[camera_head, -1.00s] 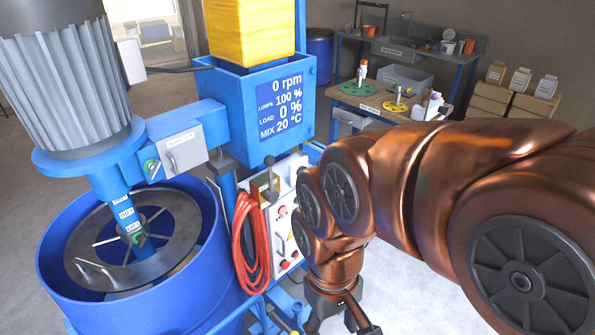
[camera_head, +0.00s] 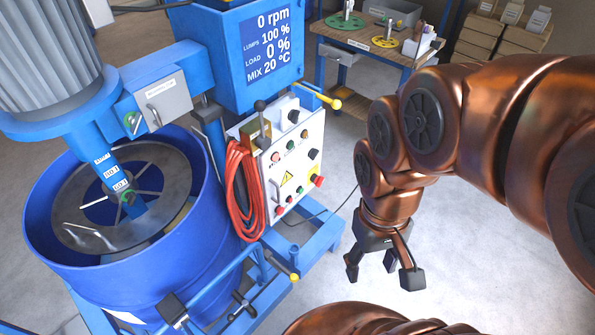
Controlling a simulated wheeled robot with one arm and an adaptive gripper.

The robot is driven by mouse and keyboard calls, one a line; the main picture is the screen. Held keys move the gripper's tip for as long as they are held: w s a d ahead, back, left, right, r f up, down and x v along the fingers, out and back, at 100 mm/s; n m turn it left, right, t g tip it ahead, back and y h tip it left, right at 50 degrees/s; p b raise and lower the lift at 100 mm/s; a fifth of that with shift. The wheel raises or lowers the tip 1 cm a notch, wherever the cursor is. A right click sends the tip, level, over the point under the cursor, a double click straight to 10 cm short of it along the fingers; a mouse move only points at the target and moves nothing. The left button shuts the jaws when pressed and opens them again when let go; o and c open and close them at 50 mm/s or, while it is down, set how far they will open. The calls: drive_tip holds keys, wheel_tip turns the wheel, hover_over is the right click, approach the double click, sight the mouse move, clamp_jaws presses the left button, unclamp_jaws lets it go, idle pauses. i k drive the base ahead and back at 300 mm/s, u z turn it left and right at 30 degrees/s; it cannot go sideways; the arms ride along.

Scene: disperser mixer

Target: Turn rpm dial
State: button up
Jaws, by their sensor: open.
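The white control panel (camera_head: 290,180) is mounted on the blue mixer frame and faces right. Labels are too small to read, so I cannot tell which knob is the rpm dial. The display (camera_head: 268,45) above reads 0 rpm, 100 % lumps, 0 % load and 20 °C. My gripper (camera_head: 382,276) is open, empty and pointing down, to the right of and below the panel, touching nothing.
A blue drum (camera_head: 110,255) with a mixing disc stands at left. Red cable (camera_head: 242,190) hangs beside the panel. A yellow-tipped lever (camera_head: 320,95) and blue rails with clamps (camera_head: 250,275) jut out. A workbench (camera_head: 375,48) stands behind. The floor right of the panel is clear.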

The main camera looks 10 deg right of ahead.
sight(314, 152)
drive_tip(key=u, duration=1.05)
drive_tip(key=k, duration=0.45)
drive_tip(key=z, duration=0.3)
